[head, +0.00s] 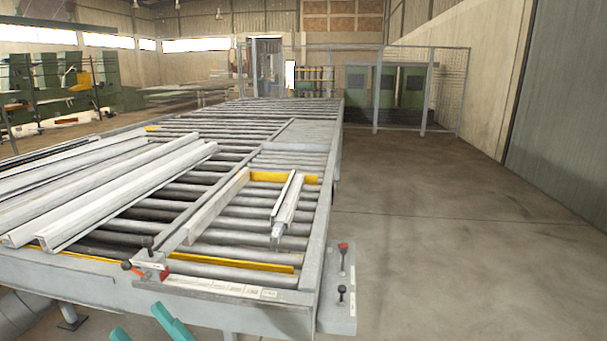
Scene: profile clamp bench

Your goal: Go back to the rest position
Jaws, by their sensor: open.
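My gripper (146,327) shows at the bottom edge, left of centre, as two teal fingers with a gap between them. It is open, with nothing seen between the fingers. The rest of it is cut off by the frame. It appears in front of the near edge of the roller bench (240,312). A short pale profile (287,205) lies on the rollers at the right side of the bench. A clamp (150,268) with a black knob and red-orange parts sits at the near rail.
Several long white profiles (120,200) lie on the bench's left. A side plate with a red-topped lever (343,262) and a black knob juts from the near right corner. Open concrete floor (440,250) lies to the right. A mesh fence (448,90) stands behind.

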